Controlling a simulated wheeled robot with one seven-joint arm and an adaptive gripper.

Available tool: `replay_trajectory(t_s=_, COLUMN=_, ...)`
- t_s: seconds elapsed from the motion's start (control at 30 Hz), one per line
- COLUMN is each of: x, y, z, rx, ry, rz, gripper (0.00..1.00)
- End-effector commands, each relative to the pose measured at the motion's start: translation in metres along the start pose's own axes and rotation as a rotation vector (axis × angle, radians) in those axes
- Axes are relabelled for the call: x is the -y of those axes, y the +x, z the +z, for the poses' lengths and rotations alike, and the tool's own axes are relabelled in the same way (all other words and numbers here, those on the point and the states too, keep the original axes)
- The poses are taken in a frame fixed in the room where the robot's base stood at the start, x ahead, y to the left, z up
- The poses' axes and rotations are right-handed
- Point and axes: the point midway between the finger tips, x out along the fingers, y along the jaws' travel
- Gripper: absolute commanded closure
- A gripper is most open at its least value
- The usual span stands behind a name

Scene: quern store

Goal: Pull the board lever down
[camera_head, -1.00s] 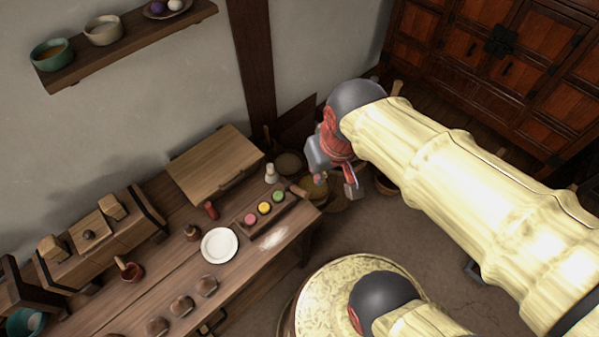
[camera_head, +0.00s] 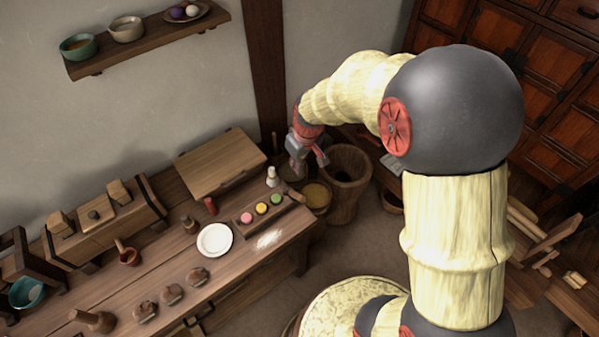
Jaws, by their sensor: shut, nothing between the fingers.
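I cannot pick out the board lever with certainty. My gripper (camera_head: 308,163) is shut and empty. It points down beyond the table's right end, to the right of the slanted board and apart from it in the picture. My arm covers much of the right side and may hide more.
The long table (camera_head: 110,309) holds a white plate (camera_head: 214,240), a tray of coloured pieces (camera_head: 245,219) and wooden boxes. A wooden mortar (camera_head: 345,205) stands on the floor right of my gripper. A shelf (camera_head: 150,38) hangs above. A dark cabinet (camera_head: 565,80) stands at right.

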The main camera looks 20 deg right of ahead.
Motion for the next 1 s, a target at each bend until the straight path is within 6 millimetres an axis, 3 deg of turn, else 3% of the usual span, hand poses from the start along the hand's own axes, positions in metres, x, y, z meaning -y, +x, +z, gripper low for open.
replay_trajectory(t_s=0.43, x=0.001, y=0.089, z=0.002, rx=0.003, ry=0.000, rz=-0.001, gripper=1.00)
replay_trajectory(t_s=0.7, x=0.000, y=0.108, z=0.025, rx=0.001, ry=0.001, rz=0.000, gripper=1.00)
replay_trajectory(t_s=1.0, x=0.000, y=0.110, z=0.029, rx=0.000, ry=0.001, rz=0.000, gripper=1.00)
